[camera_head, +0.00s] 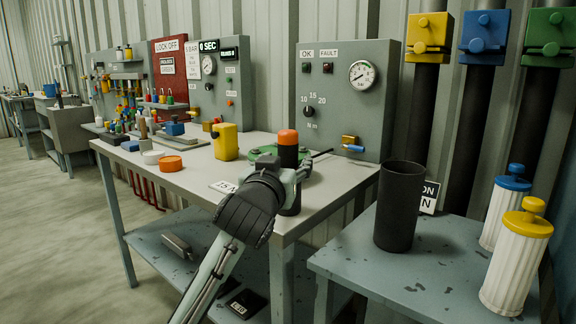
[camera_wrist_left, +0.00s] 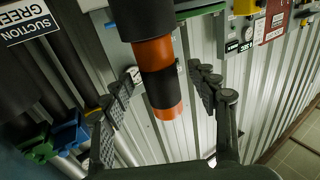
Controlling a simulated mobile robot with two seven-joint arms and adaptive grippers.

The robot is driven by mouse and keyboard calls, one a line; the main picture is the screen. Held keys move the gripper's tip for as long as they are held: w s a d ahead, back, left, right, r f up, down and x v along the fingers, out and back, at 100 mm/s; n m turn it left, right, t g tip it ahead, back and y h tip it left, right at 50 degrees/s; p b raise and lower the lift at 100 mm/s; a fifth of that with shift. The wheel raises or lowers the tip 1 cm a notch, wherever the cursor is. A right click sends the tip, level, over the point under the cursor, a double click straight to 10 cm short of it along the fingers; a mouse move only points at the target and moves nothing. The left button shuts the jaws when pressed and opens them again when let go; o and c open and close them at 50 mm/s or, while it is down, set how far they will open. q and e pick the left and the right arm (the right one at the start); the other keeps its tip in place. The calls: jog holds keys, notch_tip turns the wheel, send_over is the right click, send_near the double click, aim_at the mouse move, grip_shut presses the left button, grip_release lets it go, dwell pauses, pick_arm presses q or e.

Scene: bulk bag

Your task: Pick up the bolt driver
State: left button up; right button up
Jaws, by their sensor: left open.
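The bolt driver (camera_head: 288,158) stands upright near the right end of the grey table, a dark cylinder with an orange cap. In the left wrist view the bolt driver (camera_wrist_left: 155,55) shows as black sections, an orange band and an orange end, between my fingers. My left gripper (camera_head: 292,172) reaches it from the front left, with fingers beside the shaft. In the wrist view the left gripper (camera_wrist_left: 162,78) is open, with gaps between fingers and driver. The gripper hides part of the shaft in the head view. My right gripper is not in view.
A yellow container (camera_head: 225,142) and an orange disc (camera_head: 171,163) are on the table (camera_head: 205,170). A torque panel (camera_head: 343,100) stands behind the driver. A black cylinder (camera_head: 397,205) and white canisters (camera_head: 515,265) stand on the lower right bench (camera_head: 420,275).

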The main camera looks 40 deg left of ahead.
pick_arm(q)
jog(key=shift+x, duration=1.1)
grip_shut()
